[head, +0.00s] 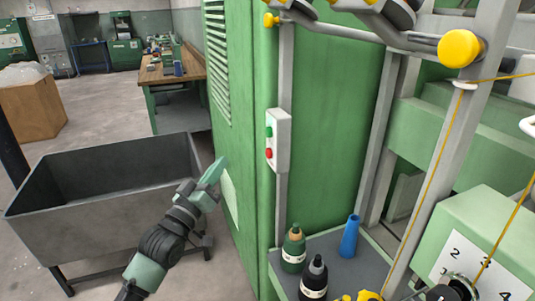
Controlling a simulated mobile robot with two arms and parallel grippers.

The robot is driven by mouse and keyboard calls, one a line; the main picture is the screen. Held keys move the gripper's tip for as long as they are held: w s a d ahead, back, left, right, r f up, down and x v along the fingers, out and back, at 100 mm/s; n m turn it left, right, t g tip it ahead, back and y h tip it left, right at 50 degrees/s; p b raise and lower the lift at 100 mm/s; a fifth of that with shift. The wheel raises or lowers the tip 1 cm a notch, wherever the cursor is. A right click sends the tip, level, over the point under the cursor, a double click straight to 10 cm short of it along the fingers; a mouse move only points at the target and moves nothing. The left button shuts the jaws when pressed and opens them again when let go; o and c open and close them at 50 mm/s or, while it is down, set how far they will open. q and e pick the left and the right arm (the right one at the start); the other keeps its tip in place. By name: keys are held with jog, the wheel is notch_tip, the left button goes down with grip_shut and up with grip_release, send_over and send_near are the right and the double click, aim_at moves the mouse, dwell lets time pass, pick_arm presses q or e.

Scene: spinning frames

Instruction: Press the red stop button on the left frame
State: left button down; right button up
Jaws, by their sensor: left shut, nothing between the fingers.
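The red stop button (268,153) sits on a pale switch box (281,140) on a grey upright of the green frame (325,120). A green button (268,131) is above it on the same box. My left gripper (220,167) is shut and empty, pointing up and right. In the picture it is left of the red button and slightly lower, with a visible gap between them. My right gripper is not in view.
A grey open bin (100,187) stands at left, close to my left arm. Yellow yarn runs at right.

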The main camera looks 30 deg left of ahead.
aim_at(269, 153)
pick_arm(q)
jog(key=w+d, duration=0.5)
jog(key=w, duration=0.1)
jog(key=shift+w+d, duration=0.4)
dwell(1.1)
dwell(0.8)
jog(key=shift+w+d+p, duration=0.3)
jog(key=shift+w+d, duration=0.3)
jog(key=shift+w, duration=0.1)
dwell(0.8)
jog(key=shift+s+a, duration=0.15)
jog(key=shift+s+a+p, duration=0.3)
jog(key=shift+s+a, duration=0.15)
jog(key=shift+s, duration=0.1)
